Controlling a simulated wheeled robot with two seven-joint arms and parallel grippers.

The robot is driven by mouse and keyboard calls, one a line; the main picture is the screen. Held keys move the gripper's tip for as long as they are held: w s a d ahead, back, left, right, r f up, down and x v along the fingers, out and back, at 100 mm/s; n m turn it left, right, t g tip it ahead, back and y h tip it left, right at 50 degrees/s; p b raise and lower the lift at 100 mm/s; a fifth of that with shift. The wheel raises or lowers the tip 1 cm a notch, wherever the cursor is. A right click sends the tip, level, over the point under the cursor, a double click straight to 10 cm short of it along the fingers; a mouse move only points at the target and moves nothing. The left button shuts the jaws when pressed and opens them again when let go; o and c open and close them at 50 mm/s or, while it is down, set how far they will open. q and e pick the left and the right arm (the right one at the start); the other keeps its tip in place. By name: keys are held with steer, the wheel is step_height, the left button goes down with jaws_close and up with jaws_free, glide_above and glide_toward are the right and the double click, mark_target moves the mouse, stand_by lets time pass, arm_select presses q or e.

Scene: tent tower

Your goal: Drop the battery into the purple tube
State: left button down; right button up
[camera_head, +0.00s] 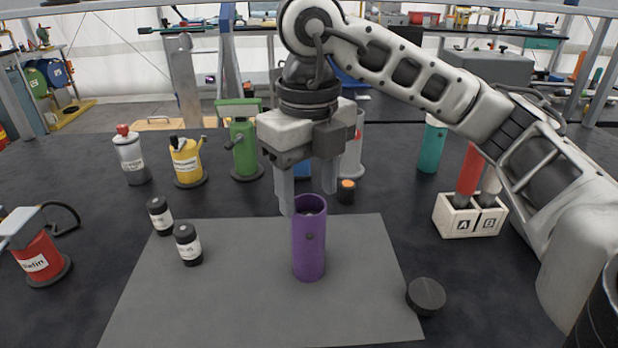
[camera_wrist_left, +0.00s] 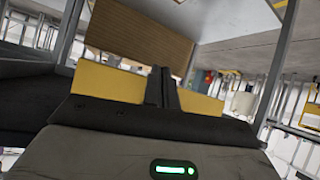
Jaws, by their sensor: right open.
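The purple tube (camera_head: 309,250) stands upright on the grey mat, its open top facing up. My right gripper (camera_head: 308,198) is open, pointing down, with its fingers apart around the tube's top. I see nothing held between its fingers. Something greyish shows inside the tube's mouth, but I cannot tell what it is. No object is clearly recognisable as the battery; a small black cylinder with an orange top (camera_head: 346,191) stands behind the tube on the right. My left gripper (camera_wrist_left: 162,88) shows only in the left wrist view, its dark fingers together, with nothing visible in them.
Two black labelled bottles (camera_head: 188,245) stand at the mat's left. A black round lid (camera_head: 426,296) lies by its right edge. A white A/B box (camera_head: 469,217) holds a red and a pale tube at right. Several cans and a red container (camera_head: 42,260) stand left. The front mat is clear.

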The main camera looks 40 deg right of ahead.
steer(key=shift+r, duration=0.1)
arm_select(q)
steer(key=r+p, duration=0.1)
steer(key=p, duration=0.1)
steer(key=a+r+p, duration=0.1)
steer(key=p, duration=0.2)
steer(key=shift+s+m, duration=0.1)
steer(key=shift+m, duration=0.2)
arm_select(e)
step_height(320, 180, up, 16)
